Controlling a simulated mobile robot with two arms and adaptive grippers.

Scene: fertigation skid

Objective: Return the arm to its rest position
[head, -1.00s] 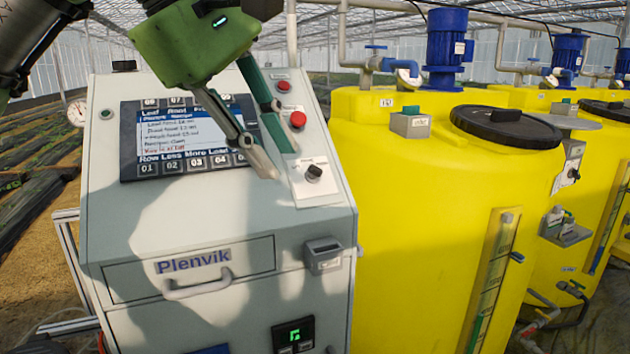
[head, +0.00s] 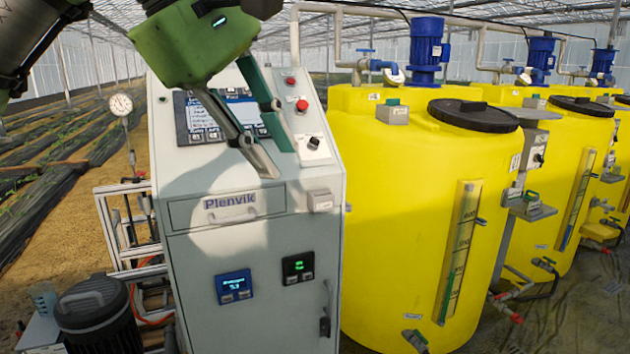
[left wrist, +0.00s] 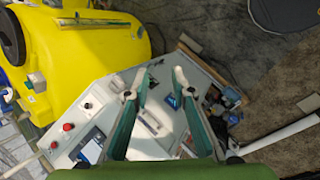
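My left gripper (head: 278,162) reaches in from the upper left of the head view, with a green body and two fingers apart. It also shows in the left wrist view (left wrist: 159,72), with a clear gap and nothing between the fingers. In the head view it overlaps the front of the grey Plenvik control cabinet (head: 255,245) and hides part of its screen (head: 186,132). No contact with the cabinet can be made out. A black knob (head: 313,143) and a red button (head: 302,105) show to the right of the fingers. My right gripper is not in view.
Yellow tanks (head: 395,220) with black lids and blue motors stand close at the cabinet's right. Planted rows (head: 40,160) lie beyond.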

